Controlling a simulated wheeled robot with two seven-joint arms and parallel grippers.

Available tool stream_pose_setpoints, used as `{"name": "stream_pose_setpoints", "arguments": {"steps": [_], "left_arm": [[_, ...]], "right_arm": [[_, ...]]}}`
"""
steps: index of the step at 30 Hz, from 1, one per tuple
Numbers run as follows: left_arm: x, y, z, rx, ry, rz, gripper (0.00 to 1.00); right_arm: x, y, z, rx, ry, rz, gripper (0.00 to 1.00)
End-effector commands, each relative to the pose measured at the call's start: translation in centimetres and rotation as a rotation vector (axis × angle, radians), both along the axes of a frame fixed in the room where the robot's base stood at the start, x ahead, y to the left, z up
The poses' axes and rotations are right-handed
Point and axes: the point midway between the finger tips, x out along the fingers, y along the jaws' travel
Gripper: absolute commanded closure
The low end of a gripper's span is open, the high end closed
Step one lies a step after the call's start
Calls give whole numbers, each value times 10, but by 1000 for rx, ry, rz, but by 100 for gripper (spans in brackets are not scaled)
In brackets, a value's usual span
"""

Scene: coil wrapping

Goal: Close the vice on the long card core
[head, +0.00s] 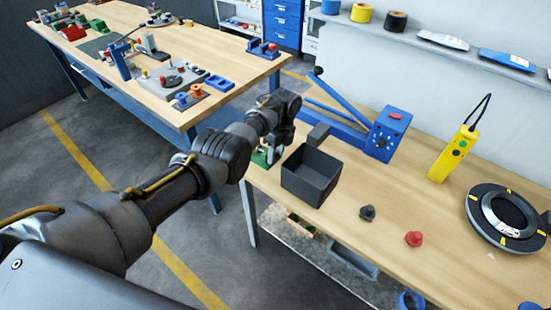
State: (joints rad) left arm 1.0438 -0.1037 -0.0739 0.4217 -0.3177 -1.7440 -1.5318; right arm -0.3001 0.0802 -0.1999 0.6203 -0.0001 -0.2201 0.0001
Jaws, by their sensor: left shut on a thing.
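My left gripper (274,150) reaches over the near left corner of the right-hand workbench. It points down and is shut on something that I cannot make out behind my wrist. A small green part (262,158) shows beside and below the fingers at the bench corner; I cannot tell whether it belongs to the vice. I cannot make out the long card core. My right gripper is not in view.
A dark open bin (311,174) stands just right of my left gripper. Behind it is a blue lever device (388,134). A dark knob (367,213), a red knob (413,239), a yellow pendant (452,154) and a round ring unit (507,218) stand further right. Another workbench (215,50) is at the back left.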

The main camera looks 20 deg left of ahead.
Motion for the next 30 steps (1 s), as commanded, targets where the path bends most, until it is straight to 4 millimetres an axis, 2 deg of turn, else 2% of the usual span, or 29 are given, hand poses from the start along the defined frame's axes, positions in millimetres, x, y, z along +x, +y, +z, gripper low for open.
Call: {"name": "stream_pose_setpoints", "arguments": {"steps": [6,7,12,22,26,30], "left_arm": [[-1,-1,0,-2,2,-2,89],[-1,-1,0,-2,2,-2,64],[-1,-1,0,-1,1,-2,44],[1,-1,5,-2,-1,-1,44],[6,-3,21,-3,-2,-3,44],[14,-6,48,-2,-3,-2,44]], "right_arm": [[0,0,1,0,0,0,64],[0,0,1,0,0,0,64],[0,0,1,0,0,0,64],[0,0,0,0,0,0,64],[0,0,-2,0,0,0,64],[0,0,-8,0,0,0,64]]}}
